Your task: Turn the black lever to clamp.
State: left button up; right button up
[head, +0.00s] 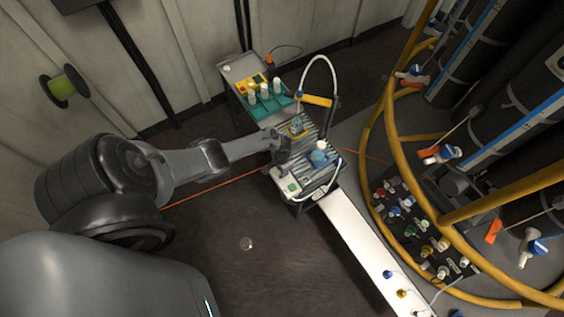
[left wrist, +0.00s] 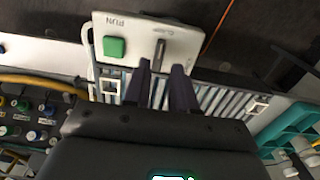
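A white control panel (left wrist: 187,45) shows in the left wrist view, upside down, with a green square button (left wrist: 114,47) beside a RUN label. The narrow black lever (left wrist: 160,54) stands to the right of the button, near small lettering too blurred to read. My left gripper (left wrist: 162,68) is open. Its two dark fingers point at the panel, and the lever's lower end appears in the gap between the fingertips; contact cannot be told. In the head view my left gripper (head: 281,143) is at the left side of the ribbed machine (head: 292,164), which hides the lever. My right gripper is out of view.
A teal rack (head: 267,108) with white-capped bottles stands behind the machine. A white hose (head: 322,60) arches above it. A white rail (head: 356,243) runs toward the front right. Yellow curved pipes (head: 367,150) stand to the right. The floor at front left is mostly open.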

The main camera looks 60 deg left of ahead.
pick_arm(q)
notch_tip(320, 180, up, 5)
jog(key=shift+f+p, duration=0.1)
jog(key=shift+p, duration=0.8)
jog(key=shift+s, duration=0.1)
